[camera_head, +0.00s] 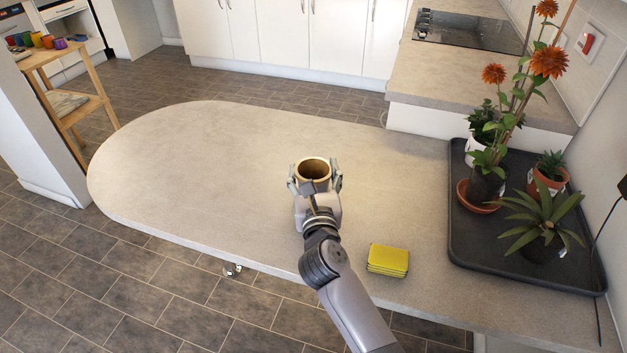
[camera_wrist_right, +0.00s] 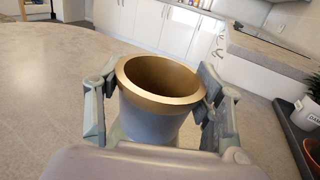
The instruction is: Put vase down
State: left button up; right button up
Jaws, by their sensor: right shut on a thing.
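The vase (camera_head: 313,168) is a small round vessel with a gold-brown rim and inside and a grey outer wall. It is upright over the middle of the rounded counter (camera_head: 200,150). My right gripper (camera_head: 315,183) has its fingers on both sides of the vase and is shut on it. In the right wrist view the vase (camera_wrist_right: 160,95) sits between the two fingers, its opening facing up. Its base is hidden, so I cannot tell whether it touches the counter. My left gripper is not in view.
A yellow sponge stack (camera_head: 388,260) lies on the counter right of my arm. A black tray (camera_head: 475,262) with several potted plants stands at the right. A cooktop (camera_head: 468,30) is at the back right. The counter's left part is clear.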

jog(key=shift+r, duration=0.25)
jog(key=shift+f, duration=0.15)
jog(key=o, duration=1.9)
jog(key=shift+f, duration=0.15)
jog(key=shift+o, duration=0.2)
jog(key=shift+s, duration=0.25)
jog(key=s, duration=1.1)
jog(key=shift+s+d+r, duration=0.2)
jog(key=shift+s+d, duration=0.1)
jog(key=shift+d, duration=0.15)
